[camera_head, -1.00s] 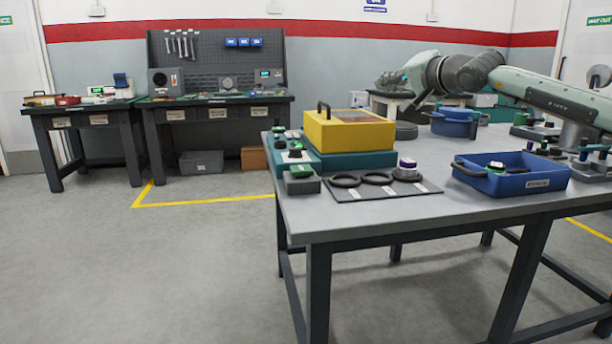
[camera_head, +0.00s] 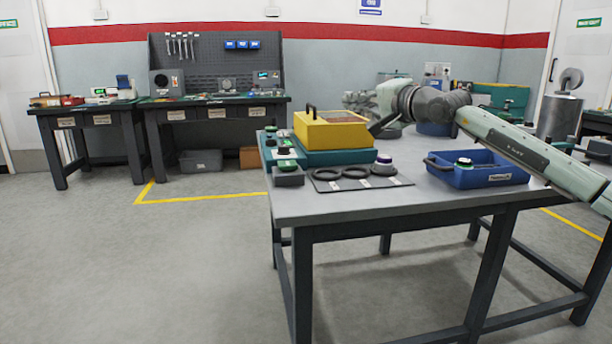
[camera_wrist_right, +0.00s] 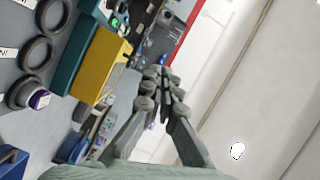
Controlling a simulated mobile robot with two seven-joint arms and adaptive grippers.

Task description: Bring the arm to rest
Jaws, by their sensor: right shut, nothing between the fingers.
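My right arm (camera_head: 500,135) comes in from the right of the head view and reaches over the far side of the near table (camera_head: 420,199). My right gripper (camera_head: 377,128) is behind and just right of the yellow-topped box (camera_head: 325,133), partly hidden. In the right wrist view my right gripper (camera_wrist_right: 160,74) has its fingers closed together with nothing between them. The yellow box (camera_wrist_right: 100,65) shows there to the left of the fingers. My left gripper is not in view.
A blue bin (camera_head: 490,175) stands at the table's right, below my arm. A dark mat (camera_head: 398,181) with rings and a purple-topped part (camera_head: 383,165) lies in front of the box. Green-topped parts stand at the left edge. The floor at left is clear.

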